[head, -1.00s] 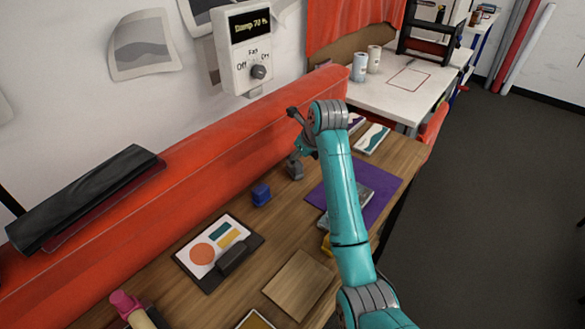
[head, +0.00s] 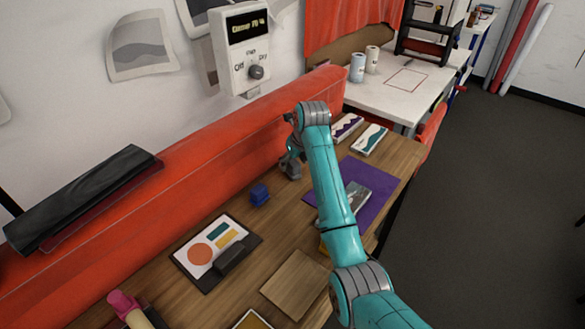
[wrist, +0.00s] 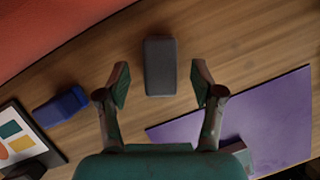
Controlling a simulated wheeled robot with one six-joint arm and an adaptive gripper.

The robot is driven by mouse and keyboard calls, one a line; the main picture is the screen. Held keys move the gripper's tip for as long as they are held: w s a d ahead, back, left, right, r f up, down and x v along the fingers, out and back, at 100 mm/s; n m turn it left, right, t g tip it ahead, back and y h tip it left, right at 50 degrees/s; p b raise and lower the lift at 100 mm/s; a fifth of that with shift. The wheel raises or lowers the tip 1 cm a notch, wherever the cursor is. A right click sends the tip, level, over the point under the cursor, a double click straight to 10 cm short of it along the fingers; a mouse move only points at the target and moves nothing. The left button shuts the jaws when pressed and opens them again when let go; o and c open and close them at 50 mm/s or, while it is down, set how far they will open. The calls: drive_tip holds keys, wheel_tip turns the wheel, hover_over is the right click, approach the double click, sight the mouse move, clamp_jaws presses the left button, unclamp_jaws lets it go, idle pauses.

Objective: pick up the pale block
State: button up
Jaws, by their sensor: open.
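A grey block (wrist: 160,66), dark rather than pale in the wrist view, lies on the wooden bench. My gripper (wrist: 161,84) is open, with one finger to each side of the block's near end. The block reaches ahead of the fingertips, and I see no contact. I cannot tell how high the fingers are above the bench. In the head view my gripper (head: 289,160) is small and partly behind my arm near the red backrest, and the block cannot be clearly told from it.
A blue block (head: 260,194) sits left of the gripper, near a clipboard (head: 243,268) with coloured shapes. A purple mat (head: 378,184) lies to the right with a box (head: 357,196) on it. A wooden panel (head: 296,285) is nearer. The red backrest (head: 215,145) borders the bench.

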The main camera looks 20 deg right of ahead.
sight(294, 162)
drive_tip(key=shift+x, duration=1.6)
clamp_jaws()
drive_tip(key=shift+r, duration=0.15)
wheel_tip(294, 162, up, 10)
drive_tip(key=shift+f, duration=0.1)
drive_tip(key=c, duration=0.6)
unclamp_jaws()
drive_tip(key=c, duration=0.5)
